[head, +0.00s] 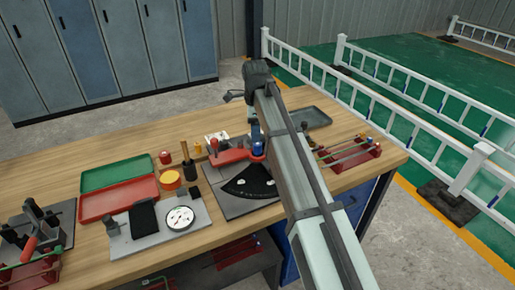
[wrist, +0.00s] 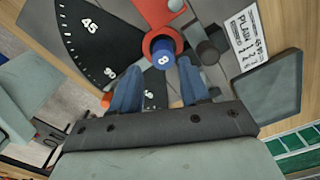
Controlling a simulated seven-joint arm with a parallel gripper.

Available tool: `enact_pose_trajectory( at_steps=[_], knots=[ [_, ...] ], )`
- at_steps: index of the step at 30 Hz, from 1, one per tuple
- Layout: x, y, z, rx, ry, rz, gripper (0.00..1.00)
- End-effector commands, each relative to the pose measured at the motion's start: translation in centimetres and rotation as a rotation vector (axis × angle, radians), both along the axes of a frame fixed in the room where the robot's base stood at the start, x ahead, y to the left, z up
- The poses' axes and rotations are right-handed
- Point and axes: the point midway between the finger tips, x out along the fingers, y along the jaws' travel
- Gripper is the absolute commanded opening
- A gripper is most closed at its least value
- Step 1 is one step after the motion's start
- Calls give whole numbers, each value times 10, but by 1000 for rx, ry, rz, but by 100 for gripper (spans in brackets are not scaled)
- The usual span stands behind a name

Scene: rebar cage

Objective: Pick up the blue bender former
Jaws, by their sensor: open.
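The blue bender former (wrist: 164,58), a short cylinder marked 8, sits in the red ring-shaped part of the bender (wrist: 158,36). In the head view the blue former (head: 258,147) shows at the end of the bender's red lever (head: 230,156), beside my arm. My gripper (wrist: 160,66) is open, with its blue fingers pointing at the former. The left and right fingertips lie on either side of the former's near end, with a gap visible at each side. Whether they reach down beside it is hard to tell.
The bender's black angle scale (wrist: 85,32) lies left of my fingers. A dark grey post (wrist: 208,52) stands close to the right finger. A grey tray (wrist: 266,88) lies further right. Green (head: 118,172) and red (head: 118,198) trays and a dial gauge (head: 180,218) are on the bench.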

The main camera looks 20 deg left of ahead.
Motion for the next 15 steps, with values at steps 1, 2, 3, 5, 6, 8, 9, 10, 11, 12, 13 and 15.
enact_pose_trajectory(
  at_steps=[1,2,3,5,6,8,9,10,11,12,13,15],
  knots=[
    [-1,-1,-5,0,1,0,45],
    [-1,0,-7,0,1,0,45],
    [0,0,-9,0,0,0,45],
    [0,0,-11,0,0,0,45],
    [0,0,-12,1,-1,0,45],
    [0,0,-14,1,-1,0,45],
    [1,0,-16,1,-1,0,45],
    [1,-1,-17,1,0,0,45],
    [1,-1,-20,1,0,0,45],
    [1,-1,-23,0,0,0,45],
    [2,-1,-27,0,1,0,45],
    [3,-2,-35,0,1,0,45]
  ],
)
